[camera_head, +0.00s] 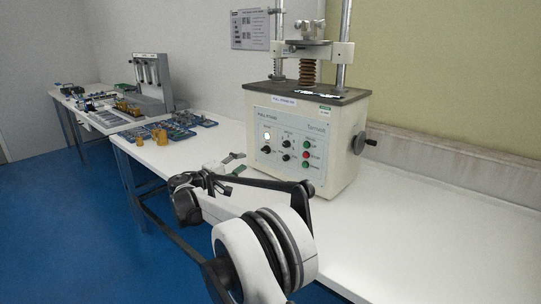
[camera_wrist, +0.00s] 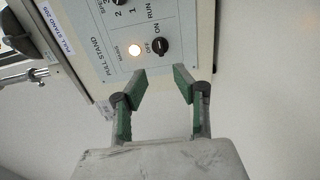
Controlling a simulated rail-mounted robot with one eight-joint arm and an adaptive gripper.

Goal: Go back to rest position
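My gripper (camera_head: 235,162) is just in front of the lower left of the pull stand (camera_head: 322,150), a cream machine with a grey top on the white table. In the wrist view my gripper (camera_wrist: 161,77) has its two green-padded fingers apart, with nothing between them. The black OFF/ON knob (camera_wrist: 160,46) lies beyond the fingertips and is not held. The mains lamp (camera_wrist: 134,50) beside it glows; it also shows in the head view (camera_head: 267,135). Whether the fingers touch the panel is not clear.
The white table (camera_head: 430,235) is clear right of the machine. A side crank (camera_head: 366,141) sticks out on its right. Blue trays with parts (camera_head: 175,131) and brass-coloured pieces (camera_head: 160,137) lie to the left. Another bench (camera_head: 100,120) with a tester stands further back.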

